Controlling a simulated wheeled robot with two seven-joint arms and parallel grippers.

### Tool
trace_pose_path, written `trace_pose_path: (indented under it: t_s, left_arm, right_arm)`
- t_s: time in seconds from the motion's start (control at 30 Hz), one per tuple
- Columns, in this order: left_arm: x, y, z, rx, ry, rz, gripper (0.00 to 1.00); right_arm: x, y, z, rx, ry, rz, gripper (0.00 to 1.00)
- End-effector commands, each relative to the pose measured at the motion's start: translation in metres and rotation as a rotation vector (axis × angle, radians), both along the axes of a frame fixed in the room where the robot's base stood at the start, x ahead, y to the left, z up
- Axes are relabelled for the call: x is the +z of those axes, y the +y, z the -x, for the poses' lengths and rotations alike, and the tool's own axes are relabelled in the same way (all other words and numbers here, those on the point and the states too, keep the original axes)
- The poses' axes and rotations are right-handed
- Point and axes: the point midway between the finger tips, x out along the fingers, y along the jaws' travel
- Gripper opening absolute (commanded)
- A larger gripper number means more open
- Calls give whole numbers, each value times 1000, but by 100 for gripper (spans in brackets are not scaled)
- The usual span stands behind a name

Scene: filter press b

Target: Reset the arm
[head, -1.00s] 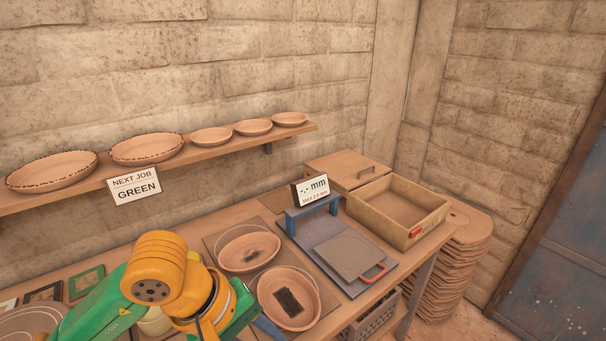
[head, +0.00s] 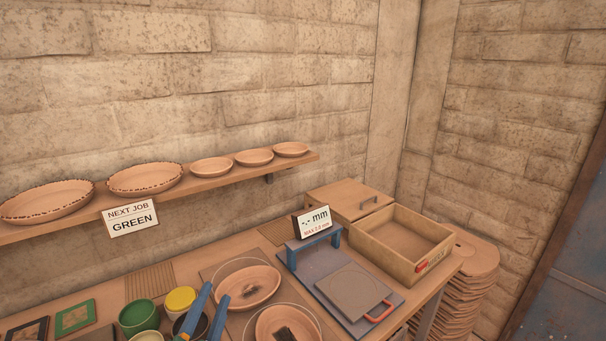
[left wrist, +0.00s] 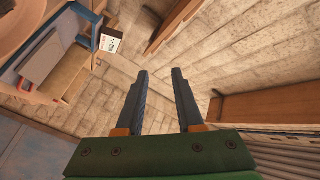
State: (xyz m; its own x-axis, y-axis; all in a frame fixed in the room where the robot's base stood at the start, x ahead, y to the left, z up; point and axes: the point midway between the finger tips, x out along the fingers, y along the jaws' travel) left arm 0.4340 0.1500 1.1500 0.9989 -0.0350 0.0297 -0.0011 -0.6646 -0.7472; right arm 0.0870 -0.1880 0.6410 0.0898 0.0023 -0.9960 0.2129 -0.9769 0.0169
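My left gripper (head: 216,292) shows at the bottom of the head view as two blue fingers pointing up over the bench, in front of the cups and beside the left clay dish (head: 262,285). In the left wrist view the two fingers (left wrist: 160,72) stand apart with nothing between them, so it is open and empty. That camera looks past the fingers at the brick wall. Most of my left arm is out of the head view. My right gripper is in neither view.
A green cup (head: 139,315) and a yellow cup (head: 180,299) stand near the fingers. A press plate with a red handle (head: 378,312), a "-.- mm" sign (head: 312,221) and a wooden box (head: 396,263) are to the right. A shelf of dishes (head: 254,157) is behind.

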Motion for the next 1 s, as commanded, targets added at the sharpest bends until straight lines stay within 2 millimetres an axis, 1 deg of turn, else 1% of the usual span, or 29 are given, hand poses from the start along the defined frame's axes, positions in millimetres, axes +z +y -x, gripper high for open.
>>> trace_pose_path:
  t_s: [0.03, 0.07, 0.1, 0.17, 0.2, 0.27, 0.3, 0.37, 0.4, 0.47, 0.5, 0.57, 0.6, 0.67, 0.7, 0.77, 0.8, 0.87, 0.9, 0.97, 1.0]
  left_arm:
    - [-43, 11, 10, 50, 175, 100, 36]
    - [-67, 16, 19, 81, 278, 158, 36]
    - [-97, 21, 33, 120, 405, 227, 36]
    - [-134, 25, 57, 176, 574, 312, 36]
    - [-155, 27, 74, 213, 676, 362, 36]
    - [-182, 27, 102, 263, 820, 426, 36]
    - [-197, 26, 121, 296, 909, 462, 36]
    - [-215, 24, 149, 344, 1035, 511, 36]
    - [-225, 22, 169, 375, 1117, 540, 36]
    - [-237, 19, 199, 423, 1237, 579, 36]
    - [-255, 17, 207, 442, 1283, 590, 36]
    - [-289, 17, 202, 444, 1291, 582, 36]
    - [-309, 16, 201, 446, 1299, 577, 36]
    - [-341, 16, 201, 448, 1313, 572, 36]
    - [-363, 16, 203, 450, 1322, 569, 36]
    - [-397, 16, 207, 454, 1337, 562, 36]
    - [-422, 16, 213, 456, 1348, 557, 36]
    - [-461, 18, 225, 461, 1368, 548, 36]
    - [-488, 19, 236, 465, 1382, 542, 36]
    - [-528, 22, 257, 469, 1405, 531, 36]
    - [-551, 25, 273, 472, 1420, 525, 36]
  right_arm:
    - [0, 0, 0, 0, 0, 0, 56]
    - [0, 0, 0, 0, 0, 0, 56]
    - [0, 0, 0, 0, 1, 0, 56]
    - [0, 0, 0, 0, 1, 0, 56]
    - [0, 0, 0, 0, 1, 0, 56]
    - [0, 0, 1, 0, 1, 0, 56]
    - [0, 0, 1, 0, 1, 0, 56]
    - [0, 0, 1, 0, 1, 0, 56]
    - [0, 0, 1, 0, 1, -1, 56]
    - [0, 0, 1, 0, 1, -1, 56]
    - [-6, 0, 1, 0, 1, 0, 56]
    - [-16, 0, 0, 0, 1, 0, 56]
    - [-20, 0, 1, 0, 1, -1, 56]
    - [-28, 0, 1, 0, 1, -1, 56]
    - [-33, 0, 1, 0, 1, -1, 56]
    - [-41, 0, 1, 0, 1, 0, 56]
    - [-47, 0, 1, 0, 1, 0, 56]
    - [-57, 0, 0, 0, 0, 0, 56]
    - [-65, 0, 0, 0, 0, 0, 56]
    - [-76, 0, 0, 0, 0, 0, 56]
    - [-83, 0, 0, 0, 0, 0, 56]
